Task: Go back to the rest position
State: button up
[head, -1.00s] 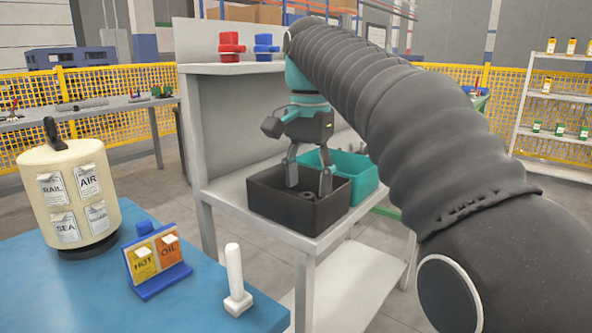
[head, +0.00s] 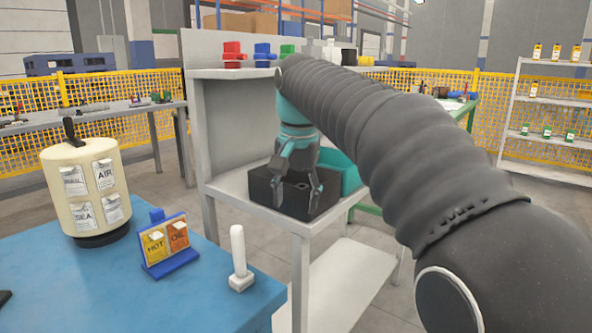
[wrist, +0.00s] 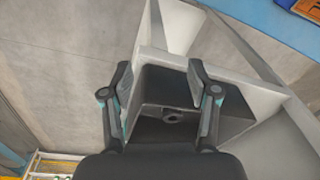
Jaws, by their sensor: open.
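My gripper (head: 296,195) is open, in front of and above the black bin (head: 262,188) on the white shelf unit. In the wrist view my gripper (wrist: 160,75) has its two fingers spread apart with nothing between them. The black bin (wrist: 165,88) shows beyond and between the fingers, with a dark round part (wrist: 172,116) inside it. My arm crosses the head view from the lower right and hides part of the shelf unit.
A teal bin (head: 350,178) stands behind the black one. Red (head: 233,55), blue (head: 264,55) and green valves stand on the upper shelf. The blue table (head: 215,285) holds a cream tag drum (head: 85,195), a label stand (head: 168,245) and a white post (head: 239,260).

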aim_at(305, 225)
jog(key=f, duration=0.1)
jog(key=s+d+f+n, duration=0.1)
jog(key=f, duration=0.1)
jog(key=f+n, duration=0.1)
jog(key=f, duration=0.1)
jog(key=shift+s+d+t, duration=0.35)
jog(key=shift+t, duration=0.05)
jog(key=s+d+f+t, duration=0.1)
jog(key=s+d+f, duration=0.3)
jog(key=s, duration=0.3)
jog(key=s+d+f+t, duration=0.1)
jog(key=s+d+f, duration=0.3)
jog(key=s, duration=0.4)
jog(key=s+d+f+n+t, duration=0.1)
jog(key=s+d+f, duration=0.3)
jog(key=s+d, duration=0.2)
jog(key=shift+s+f+t, duration=0.2)
jog(key=shift+s+t, duration=0.1)
jog(key=shift+s, duration=0.4)
